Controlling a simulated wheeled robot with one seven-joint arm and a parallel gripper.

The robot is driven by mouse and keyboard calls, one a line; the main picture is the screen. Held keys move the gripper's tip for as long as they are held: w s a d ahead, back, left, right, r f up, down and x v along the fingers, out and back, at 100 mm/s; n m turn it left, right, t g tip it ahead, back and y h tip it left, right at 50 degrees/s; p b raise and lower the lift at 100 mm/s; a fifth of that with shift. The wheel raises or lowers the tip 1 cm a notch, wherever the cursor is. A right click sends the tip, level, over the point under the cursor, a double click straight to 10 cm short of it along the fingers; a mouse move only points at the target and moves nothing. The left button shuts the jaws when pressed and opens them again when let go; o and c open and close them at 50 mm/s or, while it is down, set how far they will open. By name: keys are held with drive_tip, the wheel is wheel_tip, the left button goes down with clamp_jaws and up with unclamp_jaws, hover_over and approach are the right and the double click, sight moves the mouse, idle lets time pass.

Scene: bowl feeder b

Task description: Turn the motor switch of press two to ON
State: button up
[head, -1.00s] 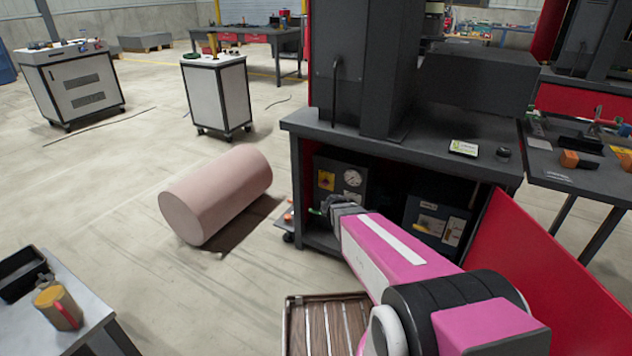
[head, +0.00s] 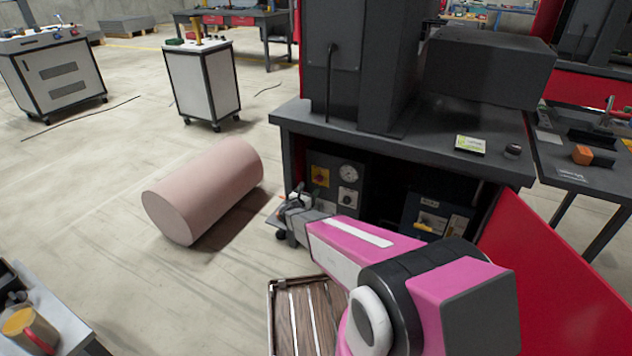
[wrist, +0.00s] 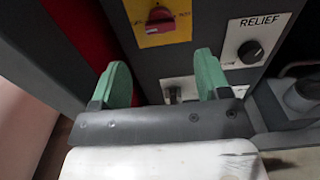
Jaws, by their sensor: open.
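The control panel (head: 327,190) stands inside the open bay under the press table. Its red rotary switch on a yellow plate (head: 319,176) is at the upper left of the panel. In the wrist view the red switch (wrist: 160,18) is near the top edge, its grip bar lying roughly level; its label is not readable. My gripper (wrist: 160,76) is open and empty, its green fingers apart below the switch and not around it. In the head view my gripper (head: 296,203) is at the left edge of the bay, left of and below the switch.
A black RELIEF knob (wrist: 250,51) is right of the switch, with a gauge (head: 348,173) above it. The bay's side post is close on the left. A red door (head: 555,275) stands open at right. A pink cylinder (head: 205,190) lies on the floor at left.

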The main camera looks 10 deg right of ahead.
sight(317, 180)
drive_tip(key=x, duration=0.9)
drive_tip(key=c, duration=0.9)
